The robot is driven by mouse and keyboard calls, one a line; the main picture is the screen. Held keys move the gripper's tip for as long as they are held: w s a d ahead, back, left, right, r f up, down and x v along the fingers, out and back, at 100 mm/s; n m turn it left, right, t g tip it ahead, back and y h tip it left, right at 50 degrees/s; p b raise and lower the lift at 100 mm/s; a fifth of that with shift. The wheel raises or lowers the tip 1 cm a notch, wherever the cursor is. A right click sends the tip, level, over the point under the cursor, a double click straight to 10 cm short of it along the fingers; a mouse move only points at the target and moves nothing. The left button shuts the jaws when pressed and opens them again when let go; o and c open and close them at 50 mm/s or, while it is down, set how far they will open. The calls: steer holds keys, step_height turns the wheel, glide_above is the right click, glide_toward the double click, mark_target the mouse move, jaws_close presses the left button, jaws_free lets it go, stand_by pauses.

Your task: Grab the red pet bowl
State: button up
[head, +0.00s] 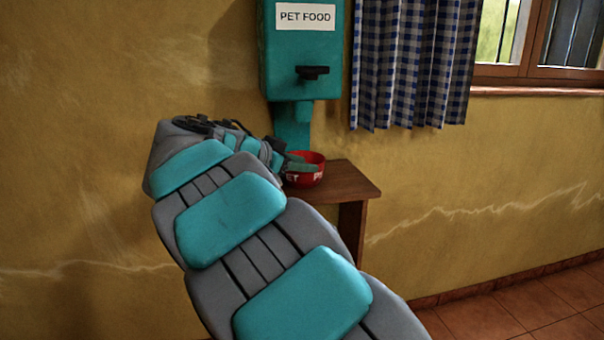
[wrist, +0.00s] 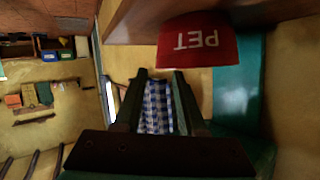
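The red pet bowl (head: 305,178) with white lettering sits upright on a small wooden table below the pet food dispenser. In the wrist view the bowl (wrist: 200,42) appears upside down, just beyond the fingertips and a little to the right. My gripper (head: 296,162) is at the bowl's left side in the head view, partly overlapping its rim. In the wrist view my gripper (wrist: 160,78) has its two fingers apart with nothing between them; the checked curtain shows through the gap. I cannot tell whether a finger touches the bowl.
The teal dispenser (head: 302,50) labelled PET FOOD hangs on the wall above the bowl, with a black lever. The wooden table (head: 345,182) has bare room to the bowl's right. A checked curtain (head: 413,60) hangs right of the dispenser.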

steer(key=x, duration=0.4)
steer(key=shift+d, duration=0.1)
jaws_close()
steer(key=shift+f, duration=0.1)
stand_by(1.2)
